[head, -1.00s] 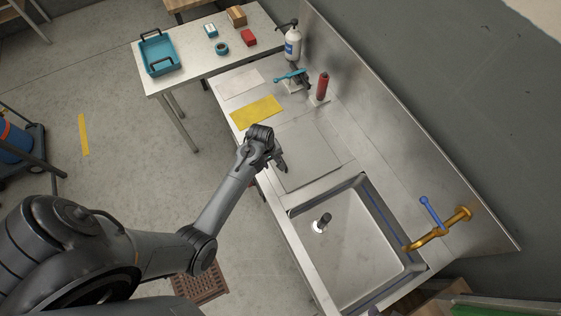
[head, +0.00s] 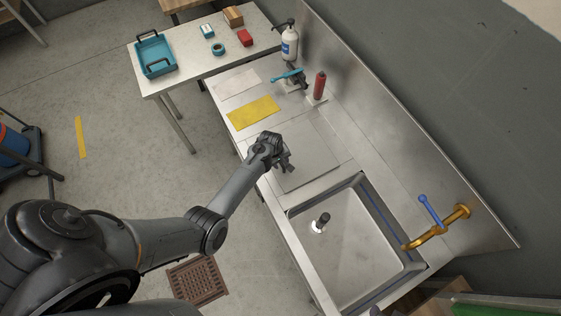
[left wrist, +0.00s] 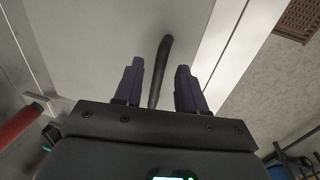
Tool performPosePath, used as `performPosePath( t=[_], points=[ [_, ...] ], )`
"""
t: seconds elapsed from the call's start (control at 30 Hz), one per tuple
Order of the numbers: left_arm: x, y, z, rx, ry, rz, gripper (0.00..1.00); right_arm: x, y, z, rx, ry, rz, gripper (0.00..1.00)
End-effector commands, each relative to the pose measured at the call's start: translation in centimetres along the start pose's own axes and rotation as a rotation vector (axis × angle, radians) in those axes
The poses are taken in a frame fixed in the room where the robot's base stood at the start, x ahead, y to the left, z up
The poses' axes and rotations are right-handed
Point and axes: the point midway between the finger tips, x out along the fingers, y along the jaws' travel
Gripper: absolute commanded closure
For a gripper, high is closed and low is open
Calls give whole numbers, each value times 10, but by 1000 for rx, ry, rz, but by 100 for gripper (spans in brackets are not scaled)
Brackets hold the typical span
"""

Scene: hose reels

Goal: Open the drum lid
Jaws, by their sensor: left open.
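A flat grey square panel (head: 318,150), which looks like the lid, lies level on the steel counter between the yellow cloth and the sink. My left gripper (head: 287,167) is open over the panel's near-left part. In the left wrist view the panel (left wrist: 100,45) fills much of the picture. A dark bar handle (left wrist: 164,52) shows there, running between the two open purple fingers. I cannot tell whether the fingers touch it. No round drum shows under the panel. My right gripper is not in view.
The sink (head: 350,250) with the brass tap (head: 432,238) lies right of the panel. A yellow cloth (head: 252,112), red bottle (head: 320,86) and white pump bottle (head: 289,45) stand or lie beyond it. A steel backsplash (head: 380,125) bounds the far side.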

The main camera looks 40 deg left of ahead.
Motion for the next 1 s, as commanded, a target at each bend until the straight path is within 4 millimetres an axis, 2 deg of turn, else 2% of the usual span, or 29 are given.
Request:
performPosePath(
  t=[0.4,0.67,1.0],
  points=[
    [5,0,0,0,0,0,60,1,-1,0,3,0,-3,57],
    [5,0,0,0,0,0,98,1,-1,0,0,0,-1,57],
    [5,0,0,0,0,-1,100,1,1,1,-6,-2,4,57]
  ],
)
